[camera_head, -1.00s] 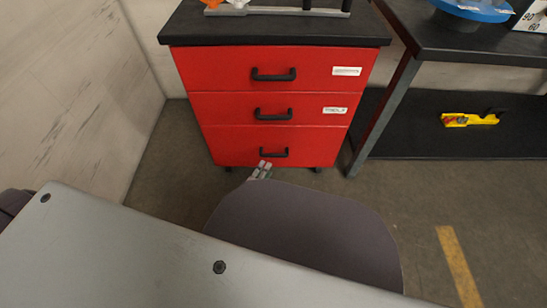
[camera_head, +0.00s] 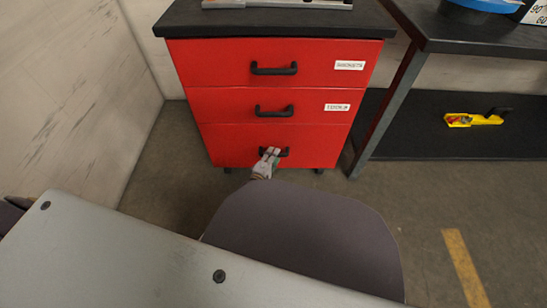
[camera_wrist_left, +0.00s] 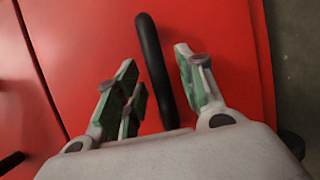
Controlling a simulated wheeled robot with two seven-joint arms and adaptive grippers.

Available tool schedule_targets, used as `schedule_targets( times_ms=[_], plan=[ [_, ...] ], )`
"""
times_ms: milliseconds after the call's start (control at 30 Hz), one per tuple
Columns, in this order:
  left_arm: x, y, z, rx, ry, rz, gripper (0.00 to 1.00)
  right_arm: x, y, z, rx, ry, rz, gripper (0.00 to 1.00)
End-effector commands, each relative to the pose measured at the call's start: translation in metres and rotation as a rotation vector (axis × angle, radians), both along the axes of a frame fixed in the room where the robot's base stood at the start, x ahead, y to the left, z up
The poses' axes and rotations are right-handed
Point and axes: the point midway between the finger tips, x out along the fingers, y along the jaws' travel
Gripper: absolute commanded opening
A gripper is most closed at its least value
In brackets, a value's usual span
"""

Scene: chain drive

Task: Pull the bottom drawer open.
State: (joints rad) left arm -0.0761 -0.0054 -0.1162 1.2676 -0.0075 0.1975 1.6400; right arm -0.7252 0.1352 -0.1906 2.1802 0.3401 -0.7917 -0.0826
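The bottom drawer (camera_head: 225,146) is the lowest of the red cabinet's three drawers. It is flush with the drawers above it. Its black bar handle (camera_head: 283,152) is partly covered by my left gripper (camera_head: 271,152) in the head view. In the left wrist view the handle (camera_wrist_left: 153,65) runs between the two fingers of my left gripper (camera_wrist_left: 158,80). The fingers are apart, with a gap on both sides of the handle, so the gripper is open around it. My right gripper is not in view.
The red cabinet has a black top (camera_head: 275,22) and two upper drawers with black handles. A black workbench with a lower shelf (camera_head: 430,145) stands to the right, bearing a yellow tool (camera_head: 472,119). A pale wall (camera_head: 75,90) is at the left. Grey floor lies in front.

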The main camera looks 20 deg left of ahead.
Motion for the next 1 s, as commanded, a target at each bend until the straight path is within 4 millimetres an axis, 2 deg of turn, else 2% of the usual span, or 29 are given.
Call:
schedule_targets(
  times_ms=[200,533,833,1000],
  plan=[
    [0.0086,-0.0011,-0.0017,0.000,0.000,0.000,0.39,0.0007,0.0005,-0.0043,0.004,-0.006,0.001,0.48],
    [0.0094,-0.0011,-0.0015,0.000,0.001,0.000,0.39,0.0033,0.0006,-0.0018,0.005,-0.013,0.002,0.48],
    [0.0092,-0.0011,-0.0016,0.001,0.001,0.000,0.02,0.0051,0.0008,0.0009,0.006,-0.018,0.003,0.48],
    [0.0091,-0.0010,-0.0017,0.001,0.001,0.000,0.00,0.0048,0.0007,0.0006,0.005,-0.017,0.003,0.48]
  ],
)
